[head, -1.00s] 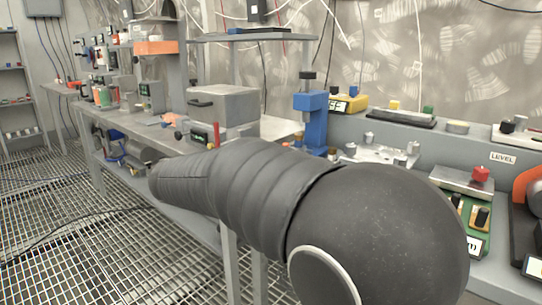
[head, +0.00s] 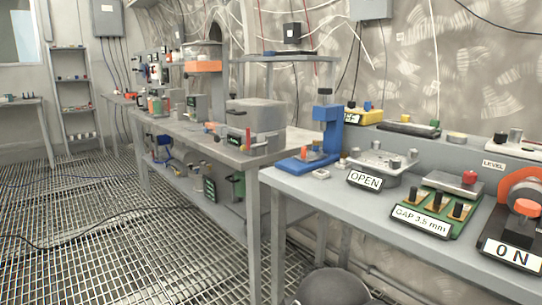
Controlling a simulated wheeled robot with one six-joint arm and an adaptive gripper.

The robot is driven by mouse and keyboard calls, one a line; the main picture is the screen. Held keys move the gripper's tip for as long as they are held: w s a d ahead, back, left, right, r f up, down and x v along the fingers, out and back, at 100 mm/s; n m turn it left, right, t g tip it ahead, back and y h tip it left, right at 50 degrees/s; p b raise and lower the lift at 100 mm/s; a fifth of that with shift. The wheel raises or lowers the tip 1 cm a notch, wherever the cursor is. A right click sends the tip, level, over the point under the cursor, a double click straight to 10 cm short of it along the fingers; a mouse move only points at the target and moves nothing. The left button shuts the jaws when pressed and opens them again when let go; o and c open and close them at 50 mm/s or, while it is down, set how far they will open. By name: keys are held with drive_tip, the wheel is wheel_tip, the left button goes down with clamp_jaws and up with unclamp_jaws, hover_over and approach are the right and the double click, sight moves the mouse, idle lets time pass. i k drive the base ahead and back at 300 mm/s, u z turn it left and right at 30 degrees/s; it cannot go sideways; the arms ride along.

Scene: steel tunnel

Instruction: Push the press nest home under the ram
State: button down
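The blue press (head: 326,126) stands upright at the left end of the grey bench, with a dark ram head on its column. Its blue base (head: 293,165) lies flat on the bench top. A small orange-and-grey piece (head: 313,154), which looks like the nest, sits low on the base near the column. It is too small to tell whether it is fully under the ram. My gripper is out of view; only a dark rounded part of my arm shows at the bottom edge.
On the grey bench (head: 285,184), right of the press, stand a metal fixture plate (head: 380,161), an OPEN sign (head: 365,180), a green gap block (head: 437,210) and an orange-and-black ON device (head: 522,205). A second bench with a grey box (head: 255,118) adjoins left.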

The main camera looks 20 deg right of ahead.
sight(311, 157)
drive_tip(key=u, duration=0.1)
drive_tip(key=k, duration=0.3)
drive_tip(key=u, duration=1.05)
drive_tip(key=i, duration=0.65)
drive_tip(key=z, duration=0.7)
drive_tip(key=i, duration=0.5)
drive_tip(key=z, duration=0.5)
